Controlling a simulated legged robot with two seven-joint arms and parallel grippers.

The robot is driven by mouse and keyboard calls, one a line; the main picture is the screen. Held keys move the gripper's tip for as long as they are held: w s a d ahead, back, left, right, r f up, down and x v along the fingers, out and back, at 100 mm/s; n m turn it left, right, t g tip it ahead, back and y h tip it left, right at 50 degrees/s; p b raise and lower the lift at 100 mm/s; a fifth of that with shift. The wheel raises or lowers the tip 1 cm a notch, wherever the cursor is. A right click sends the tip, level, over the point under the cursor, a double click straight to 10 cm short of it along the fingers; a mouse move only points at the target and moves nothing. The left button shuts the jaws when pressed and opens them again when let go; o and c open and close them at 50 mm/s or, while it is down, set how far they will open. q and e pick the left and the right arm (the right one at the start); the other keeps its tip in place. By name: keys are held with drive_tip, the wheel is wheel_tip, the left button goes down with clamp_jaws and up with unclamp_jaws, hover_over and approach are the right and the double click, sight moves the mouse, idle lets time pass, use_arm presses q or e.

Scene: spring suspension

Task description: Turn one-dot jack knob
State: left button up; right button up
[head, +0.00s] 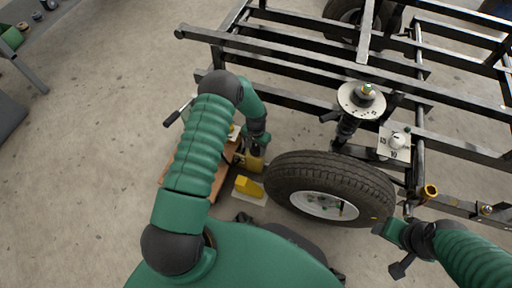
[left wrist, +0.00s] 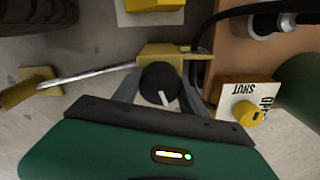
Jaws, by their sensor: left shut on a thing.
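My left gripper (head: 256,148) reaches down beside the tire, at a small jack low on the floor. In the left wrist view, my left gripper (left wrist: 160,98) is shut on a round black knob (left wrist: 157,78) with a white pointer line. A yellow bracket (left wrist: 165,52) sits right behind the knob, with a metal rod (left wrist: 85,75) running left from it. I cannot make out a dot mark on the jack. My right gripper (head: 392,232) is at the lower right, near the wheel's right side; its jaws are too small to judge.
The tire (head: 330,178) stands close to the jack, under a black frame (head: 300,88). A yellow block (head: 248,186) on a white plate lies on the floor. An orange-brown box (left wrist: 240,50) and a plate marked SHUT with a yellow knob (left wrist: 252,115) are close by.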

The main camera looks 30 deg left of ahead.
use_arm(q)
drive_tip(key=shift+r+m+p, duration=0.15)
drive_tip(key=shift+m+p, duration=0.45)
drive_tip(key=shift+m, duration=0.2)
drive_tip(key=shift+m+p, duration=0.7)
drive_tip(key=shift+m, duration=0.5)
drive_tip(key=shift+m+p, duration=0.75)
drive_tip(key=shift+m, duration=1.55)
drive_tip(key=o, duration=1.4)
wheel_tip(320, 180, up, 16)
drive_tip(key=p, duration=0.8)
drive_tip(key=shift+r+p, duration=0.2)
drive_tip(key=shift+p, duration=0.1)
